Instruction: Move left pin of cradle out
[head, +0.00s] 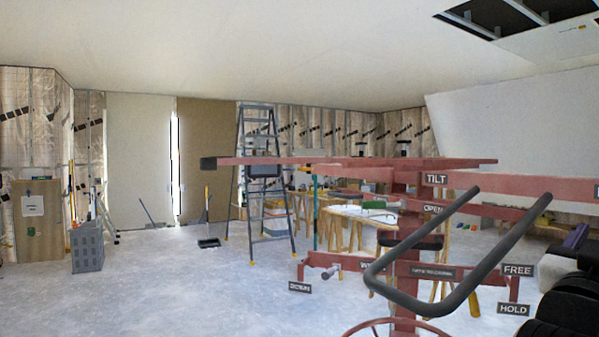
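The red cradle (330,161) of the panel lift spans the middle of the view as a long crossbar, with its left end capped black. Two small dark knob-topped pieces stand up at the cradle, a left one (361,147) and a right one (404,147). They look like its pins, but they are too small to tell how far in they sit. A TILT label (436,180) and an OPEN label (433,208) hang below the crossbar. My gripper is not in view.
A dark U-shaped handle (403,301) juts toward me, with DOWN, FREE and HOLD labels around it. A red wheel (371,326) is at the bottom. A stepladder (241,190) and worktables stand behind. The floor on the left is clear up to a grey crate (87,248).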

